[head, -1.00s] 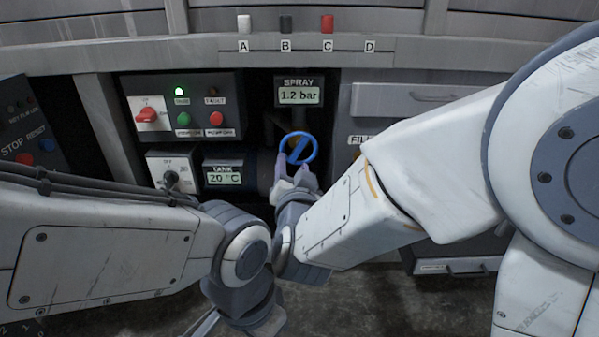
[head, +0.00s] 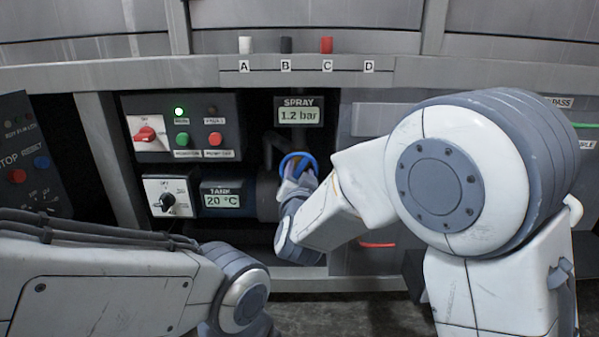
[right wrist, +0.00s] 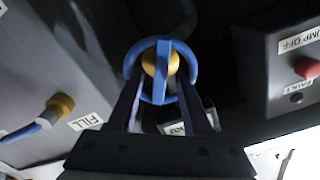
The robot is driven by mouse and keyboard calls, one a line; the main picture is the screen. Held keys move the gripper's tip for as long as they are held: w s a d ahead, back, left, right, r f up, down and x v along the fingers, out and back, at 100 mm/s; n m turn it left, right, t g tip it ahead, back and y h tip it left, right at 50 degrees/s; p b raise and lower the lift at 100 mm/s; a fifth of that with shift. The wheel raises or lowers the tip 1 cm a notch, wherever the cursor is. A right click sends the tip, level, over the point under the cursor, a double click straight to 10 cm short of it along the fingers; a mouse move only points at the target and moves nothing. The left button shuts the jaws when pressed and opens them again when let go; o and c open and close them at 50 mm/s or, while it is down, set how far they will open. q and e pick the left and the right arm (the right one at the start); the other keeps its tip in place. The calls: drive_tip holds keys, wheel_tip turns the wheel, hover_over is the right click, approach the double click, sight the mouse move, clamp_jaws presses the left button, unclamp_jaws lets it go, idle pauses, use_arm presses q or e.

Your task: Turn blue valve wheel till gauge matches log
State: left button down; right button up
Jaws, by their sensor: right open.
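The blue valve wheel (head: 300,157) sits below the SPRAY gauge (head: 299,115), which reads 1.2 bar. My right gripper (head: 296,176) is at the wheel and hides its lower part in the head view. In the right wrist view, the wheel (right wrist: 161,86) has a blue rim and a spoke in front of a yellow hub. The open fingers of my right gripper (right wrist: 158,98) stand one on each side of the wheel. Whether they touch the rim is unclear. My left arm shows at the lower left; its gripper is out of view.
Left of the wheel are the TANK display (head: 222,199) at 20 °C, a black rotary knob (head: 167,201) and a switch panel (head: 184,104) with green and red buttons. A FILL panel with a blue-handled valve (right wrist: 40,122) stands close beside the wheel. Coloured markers line the ledge above.

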drive_tip(key=shift+w, duration=0.15)
clamp_jaws()
drive_tip(key=shift+r+n+p, duration=0.15)
drive_tip(key=shift+n+p, duration=0.35)
drive_tip(key=shift+p, duration=0.35)
drive_tip(key=n+p, duration=0.2)
drive_tip(key=p, duration=0.1)
drive_tip(key=shift+a+r+n+p, duration=0.1)
drive_tip(key=shift+n+p, duration=0.2)
drive_tip(key=shift+f+n+p, duration=0.2)
drive_tip(key=shift+n+p, duration=1.3)
drive_tip(key=shift+p, duration=0.1)
unclamp_jaws()
